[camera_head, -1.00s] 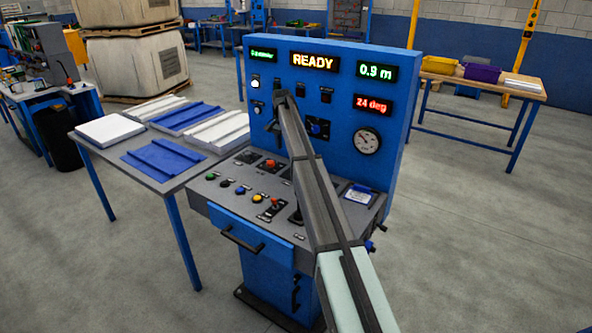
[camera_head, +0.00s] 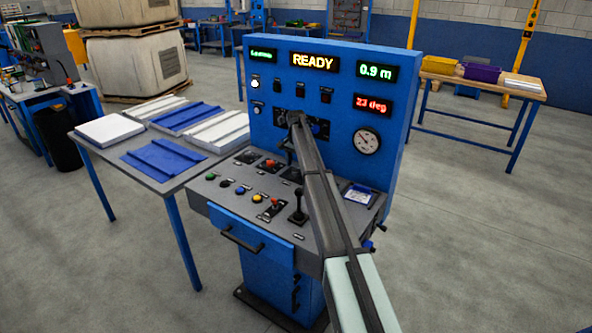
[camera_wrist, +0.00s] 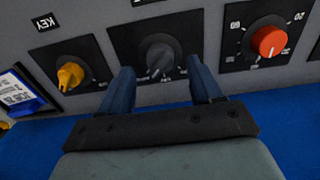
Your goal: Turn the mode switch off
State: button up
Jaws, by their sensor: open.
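A dark grey rotary knob (camera_wrist: 160,54) on a black plate sits in the middle of the wrist view; its printed markings are too small to read, so I cannot confirm that it is the mode switch. My gripper (camera_wrist: 161,75) is open, with one blue-grey finger on each side of the near part of the knob; contact is not visible. In the head view my gripper (camera_head: 288,152) hangs over the rear of the console deck, partly hidden by my arm. The knob's black plate (camera_head: 291,175) shows just below it.
A yellow key switch (camera_wrist: 70,75) and a red knob (camera_wrist: 269,41) flank the grey knob. A black joystick (camera_head: 298,207) stands nearer on the deck. The upright blue panel (camera_head: 340,165) rises behind, with READY, 0.9 m and 23 deg displays.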

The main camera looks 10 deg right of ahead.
aim_at(296, 169)
jog(key=shift+f, duration=1.55)
jog(key=c, duration=1)
jog(key=shift+c, duration=0.2)
jog(key=shift+n, duration=0.3)
jog(key=n, duration=0.3)
jog(key=shift+n, duration=2.6)
